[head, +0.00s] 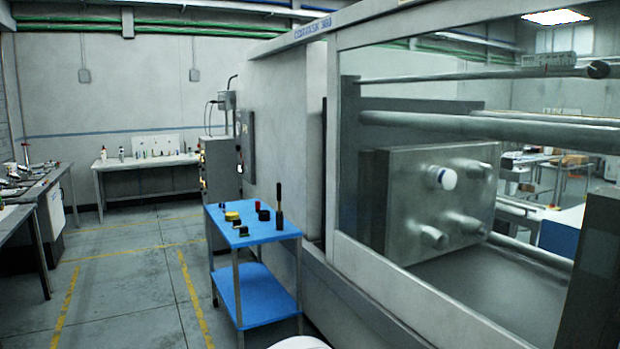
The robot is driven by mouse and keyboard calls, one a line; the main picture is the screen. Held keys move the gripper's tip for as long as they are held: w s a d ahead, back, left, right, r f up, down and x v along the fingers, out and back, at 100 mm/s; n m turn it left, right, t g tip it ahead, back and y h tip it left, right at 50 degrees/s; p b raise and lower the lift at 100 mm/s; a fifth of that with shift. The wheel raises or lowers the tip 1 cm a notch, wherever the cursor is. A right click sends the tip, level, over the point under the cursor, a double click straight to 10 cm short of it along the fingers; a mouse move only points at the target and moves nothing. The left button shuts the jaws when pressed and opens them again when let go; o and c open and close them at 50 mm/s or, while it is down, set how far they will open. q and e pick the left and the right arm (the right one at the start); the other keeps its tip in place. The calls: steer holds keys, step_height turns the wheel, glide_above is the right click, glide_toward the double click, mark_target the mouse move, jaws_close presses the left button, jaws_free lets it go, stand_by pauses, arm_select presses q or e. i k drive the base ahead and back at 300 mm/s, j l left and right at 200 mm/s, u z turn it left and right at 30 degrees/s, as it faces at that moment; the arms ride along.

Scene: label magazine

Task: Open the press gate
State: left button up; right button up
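The press (280,130) is a large light-grey machine that fills the middle and right. Its gate (332,130) has a pale frame around a large window. Through the window I see a thick metal plate (405,200) with round bosses and a white cap, and horizontal bars (490,130). The gate's right edge lies outside the view, and I cannot make out a handle. I cannot tell for sure whether the gate is fully shut. Neither of my grippers shows.
A blue two-shelf cart (255,232) with small tools stands close against the press, left of the gate. A control cabinet (218,170) stands behind it. Benches (150,163) line the back and left. The floor (120,290) left of the cart is clear, with yellow lines.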

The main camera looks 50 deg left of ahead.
mark_target(444, 322)
steer(key=k+u, duration=0.1)
steer(key=u, duration=0.95)
